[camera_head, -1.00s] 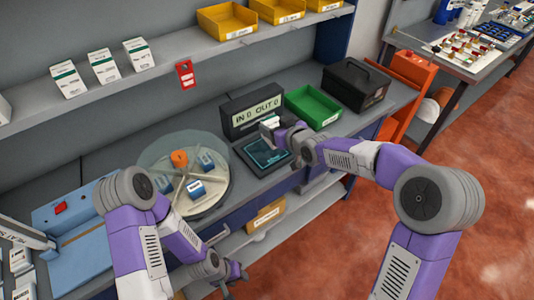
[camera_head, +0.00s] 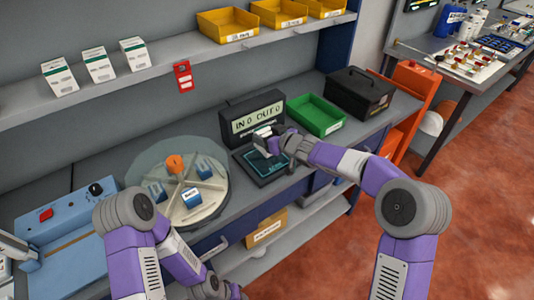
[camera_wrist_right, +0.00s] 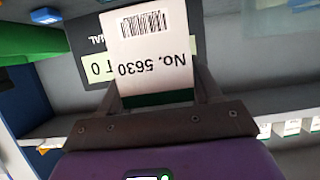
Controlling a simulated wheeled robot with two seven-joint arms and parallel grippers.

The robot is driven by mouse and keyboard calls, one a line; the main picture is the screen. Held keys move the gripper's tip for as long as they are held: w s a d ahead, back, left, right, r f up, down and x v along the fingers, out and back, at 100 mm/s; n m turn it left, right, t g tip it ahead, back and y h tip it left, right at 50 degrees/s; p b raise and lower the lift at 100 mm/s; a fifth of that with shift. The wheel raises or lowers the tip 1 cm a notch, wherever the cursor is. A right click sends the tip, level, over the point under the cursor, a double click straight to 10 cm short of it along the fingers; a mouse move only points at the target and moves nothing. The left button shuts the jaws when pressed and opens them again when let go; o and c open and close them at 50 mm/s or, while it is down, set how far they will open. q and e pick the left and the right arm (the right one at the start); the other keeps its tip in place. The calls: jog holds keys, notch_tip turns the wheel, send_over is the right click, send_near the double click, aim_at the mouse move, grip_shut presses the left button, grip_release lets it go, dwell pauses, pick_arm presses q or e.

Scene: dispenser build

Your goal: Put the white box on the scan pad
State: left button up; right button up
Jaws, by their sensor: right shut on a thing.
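The white box (camera_wrist_right: 154,45) is held between the fingers of my right gripper (camera_wrist_right: 155,90). In the right wrist view its white face shows a barcode and "No. 5630" upside down, with a green band near the fingers. In the head view the box (camera_head: 264,133) is at my right gripper (camera_head: 272,140), over the back part of the dark scan pad (camera_head: 268,173). I cannot tell whether it touches the pad. My left gripper (camera_head: 230,291) is low at the bottom edge, away from the pad, its fingers barely visible.
A display (camera_head: 254,118) reading "IN 0 OUT 0" stands right behind the pad. A green bin (camera_head: 318,116) and a black case (camera_head: 358,92) are to the right. A round carousel (camera_head: 215,205) with blue-and-white boxes is left. A shelf (camera_head: 190,62) runs above.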

jog(key=shift+f+b, duration=1.75)
jog(key=shift+f, duration=0.55)
jog(key=shift+r, duration=0.1)
jog(key=o, duration=1.2)
jog(key=shift+f, duration=0.2)
